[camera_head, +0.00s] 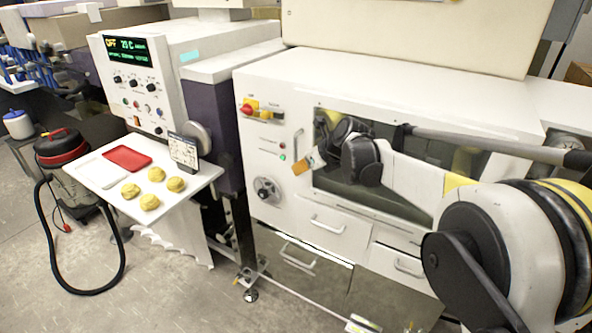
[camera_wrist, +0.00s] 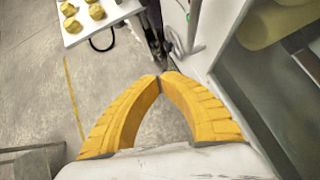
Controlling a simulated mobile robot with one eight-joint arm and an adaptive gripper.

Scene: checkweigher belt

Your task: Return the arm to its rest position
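My gripper (camera_wrist: 160,77) shows two ribbed yellow fingers in the wrist view. Their tips meet, and nothing is held between them. In the head view my gripper (camera_head: 303,165) is a small orange tip in front of the white machine, at the left end of its window. My white and black arm reaches in from the right across the machine's front. In the wrist view the fingers point over the floor beside the machine's white side.
A white shelf (camera_head: 204,177) to the left holds several yellow rounded pieces (camera_head: 149,202), a red tray (camera_head: 127,158) and a small sign (camera_head: 183,152). The white machine (camera_head: 330,228) has drawer handles and a red knob close to my gripper.

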